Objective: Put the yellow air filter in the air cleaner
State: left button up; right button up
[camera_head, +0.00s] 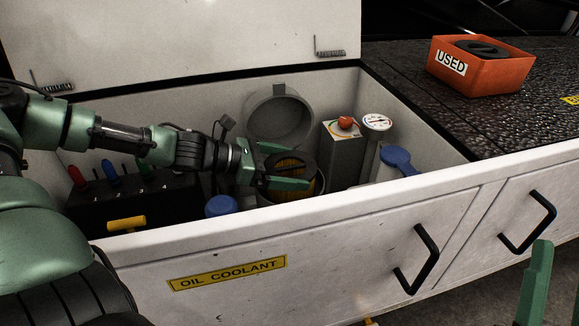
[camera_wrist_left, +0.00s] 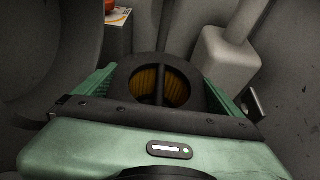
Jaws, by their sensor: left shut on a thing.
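The yellow air filter (camera_head: 285,171) has a dark top ring with a crossbar. It sits in or just above the mouth of the grey round air cleaner (camera_head: 318,188), whose round lid (camera_head: 280,118) stands open behind it. How deep the filter is cannot be told, as my gripper hides part of it. My left gripper (camera_head: 290,168) is shut on the filter, with a green finger on each side. In the left wrist view the filter's ring (camera_wrist_left: 160,80) lies between the fingers, with yellow pleats inside. Only green fingers of my right gripper (camera_head: 540,285) show at the lower right.
The white bay holds a black lever box (camera_head: 135,195), a blue cap (camera_head: 221,206), a grey box with a red knob (camera_head: 345,122), a gauge (camera_head: 377,122) and a blue-capped neck (camera_head: 398,160). An orange USED bin (camera_head: 490,72) with a dark ring inside stands on the black deck.

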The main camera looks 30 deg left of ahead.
pick_arm(q)
jog(key=o, duration=1.2)
